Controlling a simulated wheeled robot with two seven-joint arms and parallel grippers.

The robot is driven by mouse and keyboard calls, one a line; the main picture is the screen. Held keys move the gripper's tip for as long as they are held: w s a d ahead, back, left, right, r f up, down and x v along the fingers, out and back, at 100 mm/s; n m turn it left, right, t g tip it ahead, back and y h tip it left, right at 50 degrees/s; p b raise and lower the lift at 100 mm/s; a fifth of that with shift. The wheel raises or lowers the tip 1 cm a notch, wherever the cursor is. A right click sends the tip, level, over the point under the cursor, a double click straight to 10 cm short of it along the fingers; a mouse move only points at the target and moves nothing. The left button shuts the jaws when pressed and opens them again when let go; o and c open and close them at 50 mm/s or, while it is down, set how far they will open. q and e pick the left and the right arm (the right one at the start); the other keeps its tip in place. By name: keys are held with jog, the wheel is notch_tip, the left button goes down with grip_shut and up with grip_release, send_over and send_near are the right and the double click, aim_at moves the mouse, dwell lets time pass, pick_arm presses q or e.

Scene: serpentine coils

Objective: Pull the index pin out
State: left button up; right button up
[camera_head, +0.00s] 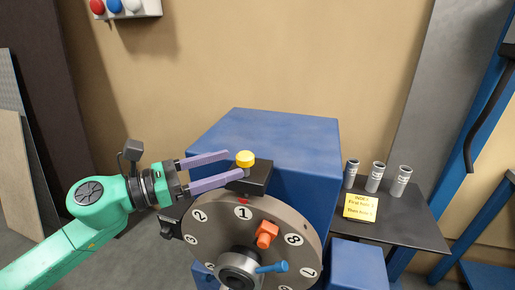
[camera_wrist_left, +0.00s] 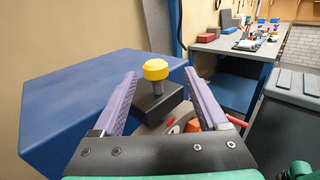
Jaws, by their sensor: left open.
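The index pin has a yellow knob (camera_head: 245,158) and stands upright in a black block (camera_head: 254,179) above the numbered dial. In the left wrist view the yellow knob (camera_wrist_left: 155,69) sits on a grey shank over the black block (camera_wrist_left: 158,106). My left gripper (camera_head: 237,163) is open, its two purple fingers reaching toward the knob from the left. In the left wrist view the knob shows between the open fingertips (camera_wrist_left: 160,74), with space on both sides. I cannot tell how deep it lies between them.
The grey dial (camera_head: 217,240) carries numbers, an orange piece (camera_head: 266,234) and a blue handle (camera_head: 271,267). A blue housing (camera_head: 290,140) stands behind. A dark shelf (camera_head: 415,232) at right holds a yellow note (camera_head: 361,208) and three grey cups (camera_head: 375,177). Air above the knob is clear.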

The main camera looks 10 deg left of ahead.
aim_at(241, 154)
pick_arm(q)
jog(key=w+d, duration=0.1)
jog(key=w+d+p, duration=0.1)
jog(key=w, duration=0.1)
jog(key=shift+w+d+r, duration=0.15)
jog(key=shift+w+d, duration=0.05)
jog(key=shift+w, duration=0.05)
jog(key=shift+w+d+r+p, duration=0.1)
jog(key=shift+d+p, duration=0.15)
jog(key=shift+p, duration=0.25)
jog(key=shift+w+d, duration=0.15)
jog(key=shift+d, duration=0.2)
jog(key=p+x, duration=0.2)
jog(key=shift+w+d+p, duration=0.2)
jog(key=shift+w+p, duration=0.15)
jog(key=shift+w+d+f, duration=0.1)
jog(key=shift+d+f, duration=0.15)
jog(key=shift+f, duration=0.1)
grip_shut()
pick_arm(e)
jog(key=r, duration=0.1)
jog(key=w+r, duration=0.1)
jog(key=r, duration=0.1)
jog(key=w+r, duration=0.1)
jog(key=r, duration=0.1)
